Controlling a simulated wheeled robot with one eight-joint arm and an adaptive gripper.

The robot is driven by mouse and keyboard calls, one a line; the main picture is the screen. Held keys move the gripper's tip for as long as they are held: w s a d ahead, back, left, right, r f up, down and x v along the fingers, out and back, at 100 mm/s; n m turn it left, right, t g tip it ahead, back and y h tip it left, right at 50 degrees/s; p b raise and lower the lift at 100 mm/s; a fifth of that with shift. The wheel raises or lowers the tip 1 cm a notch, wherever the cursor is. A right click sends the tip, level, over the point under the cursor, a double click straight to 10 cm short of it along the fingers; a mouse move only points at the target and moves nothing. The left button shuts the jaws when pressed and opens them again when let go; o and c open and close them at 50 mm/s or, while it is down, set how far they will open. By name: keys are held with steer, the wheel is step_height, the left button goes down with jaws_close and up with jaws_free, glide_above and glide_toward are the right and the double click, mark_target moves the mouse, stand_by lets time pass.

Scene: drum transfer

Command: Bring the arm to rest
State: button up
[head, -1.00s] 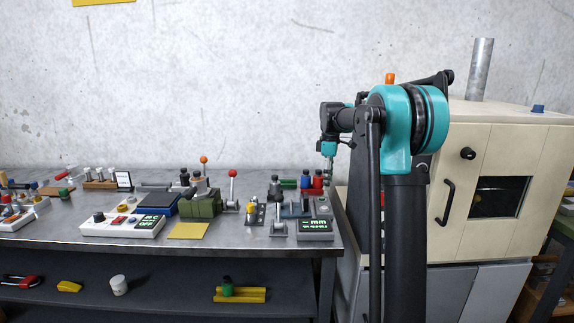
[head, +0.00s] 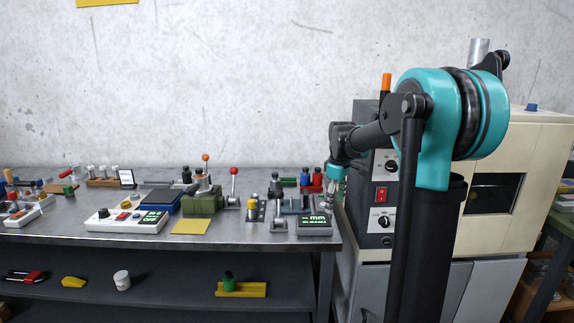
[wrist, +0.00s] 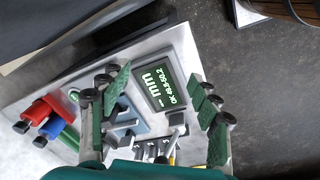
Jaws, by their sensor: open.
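My arm stands at the right of the head view, its teal shoulder raised and its forearm reaching left and back. My gripper (head: 331,198) hangs at the right end of the workbench (head: 120,237), partly small and dark in the head view. In the wrist view my gripper (wrist: 158,108) has its two green-padded fingers wide apart with nothing between them. Beyond the fingers lies the gauge with a green "mm" display (wrist: 158,85); it also shows in the head view (head: 314,224).
A beige machine (head: 535,150) with a control panel (head: 383,195) stands close right of my gripper. Red and blue cylinders (head: 311,178) stand at the bench's back right. A green vise-like fixture (head: 203,203) and a white control box (head: 125,220) sit further left. The yellow pad (head: 191,227) is empty.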

steer(key=s+d+f+m+t, duration=0.1)
steer(key=s+f+m, duration=0.4)
steer(key=s, duration=0.8)
steer(key=s+d+f+m+t, duration=0.1)
steer(key=s+f+m, duration=0.4)
steer(key=s+f, duration=0.6)
steer(key=s+t, duration=0.1)
steer(key=s, duration=0.2)
steer(key=shift+s+d, duration=0.2)
steer(key=shift+f, duration=0.1)
